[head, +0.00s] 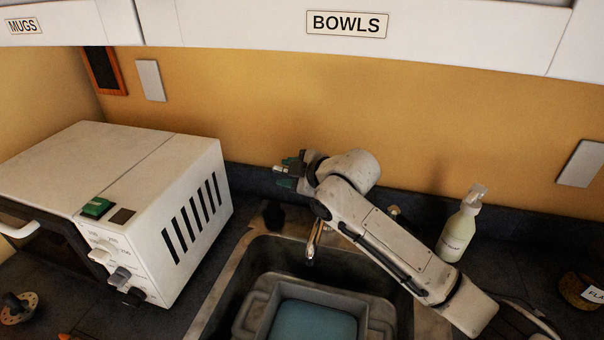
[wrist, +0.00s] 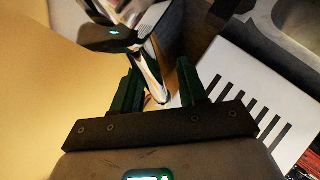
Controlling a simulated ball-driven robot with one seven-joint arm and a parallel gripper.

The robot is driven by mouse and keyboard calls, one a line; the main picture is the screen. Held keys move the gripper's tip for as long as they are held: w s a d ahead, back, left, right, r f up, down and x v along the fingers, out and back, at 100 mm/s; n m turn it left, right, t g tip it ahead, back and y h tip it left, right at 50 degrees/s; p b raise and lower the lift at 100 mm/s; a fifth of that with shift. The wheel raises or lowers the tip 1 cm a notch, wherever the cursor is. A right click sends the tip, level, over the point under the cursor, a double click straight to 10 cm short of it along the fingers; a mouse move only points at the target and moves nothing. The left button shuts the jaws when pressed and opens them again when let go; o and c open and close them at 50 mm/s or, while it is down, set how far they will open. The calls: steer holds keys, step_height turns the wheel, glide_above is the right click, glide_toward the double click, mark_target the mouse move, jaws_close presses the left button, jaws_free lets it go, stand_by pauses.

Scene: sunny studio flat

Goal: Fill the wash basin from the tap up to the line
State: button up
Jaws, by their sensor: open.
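The grey wash basin (head: 256,312) sits in the sink below the tap, with blue water (head: 312,322) inside. No fill line can be made out, and the near part of the basin is cut off by the picture edge. The chrome tap (head: 314,238) stands at the back of the sink, its upper part hidden by my arm. My gripper (head: 284,174) is open above and behind the sink, up and left of the visible spout. In the wrist view, chrome metal (wrist: 155,80) shows between its green fingers (wrist: 160,78); contact cannot be told. I see no clear stream at the spout.
A white microwave-like oven (head: 180,190) stands left of the sink. A soap bottle (head: 461,225) stands at the right, near my arm. A dark knob-like object (head: 273,213) is left of the tap. Cupboards labelled MUGS and BOWLS (head: 347,23) hang above.

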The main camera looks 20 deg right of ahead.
steer(key=b+v, duration=0.1)
steer(key=v, duration=0.9)
steer(key=shift+b, duration=0.3)
